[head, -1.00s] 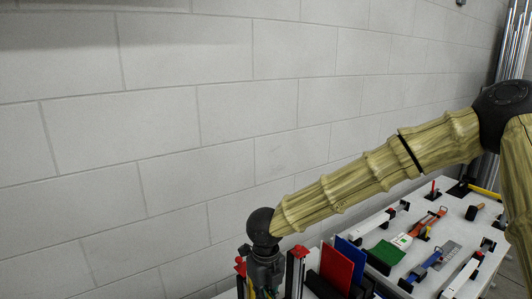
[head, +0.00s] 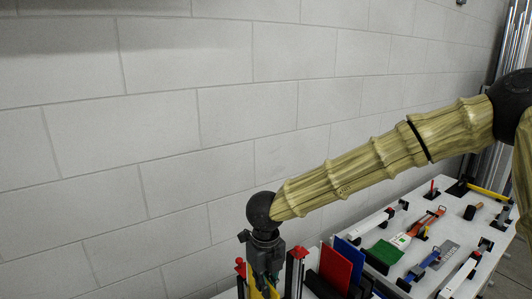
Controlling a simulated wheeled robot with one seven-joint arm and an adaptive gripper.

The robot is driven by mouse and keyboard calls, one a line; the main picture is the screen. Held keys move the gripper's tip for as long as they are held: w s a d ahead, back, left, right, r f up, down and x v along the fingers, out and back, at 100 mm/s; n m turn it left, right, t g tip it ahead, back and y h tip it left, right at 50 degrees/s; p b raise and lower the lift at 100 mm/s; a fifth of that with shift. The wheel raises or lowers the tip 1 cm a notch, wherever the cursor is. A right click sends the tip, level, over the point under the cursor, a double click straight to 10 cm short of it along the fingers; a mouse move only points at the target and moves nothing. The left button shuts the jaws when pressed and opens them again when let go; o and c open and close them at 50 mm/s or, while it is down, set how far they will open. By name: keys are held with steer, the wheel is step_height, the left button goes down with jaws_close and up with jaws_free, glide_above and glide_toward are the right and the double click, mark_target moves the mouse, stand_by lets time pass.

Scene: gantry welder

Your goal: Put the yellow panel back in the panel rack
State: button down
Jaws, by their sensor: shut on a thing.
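My gripper (head: 266,279) points down at the bottom of the head view, left of the red panel. It is shut on the yellow panel (head: 254,286), of which a small strip shows below and beside the fingers. The panel's lower part is cut off by the picture's bottom edge. Dark posts with red tops stand on either side, one at the left (head: 240,266) and one at the right (head: 298,254). A red panel (head: 335,268) and a blue panel (head: 348,252) stand upright to the right. I cannot tell whether the yellow panel touches a slot.
A white table (head: 420,240) at the right holds several tools, a green block (head: 386,252) and clamps. A pale block wall (head: 160,130) stands close behind the gripper and posts. Metal pipes (head: 515,50) stand at the far right.

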step_height(320, 180, up, 15)
steer(key=shift+r, duration=0.15)
stand_by(2.2)
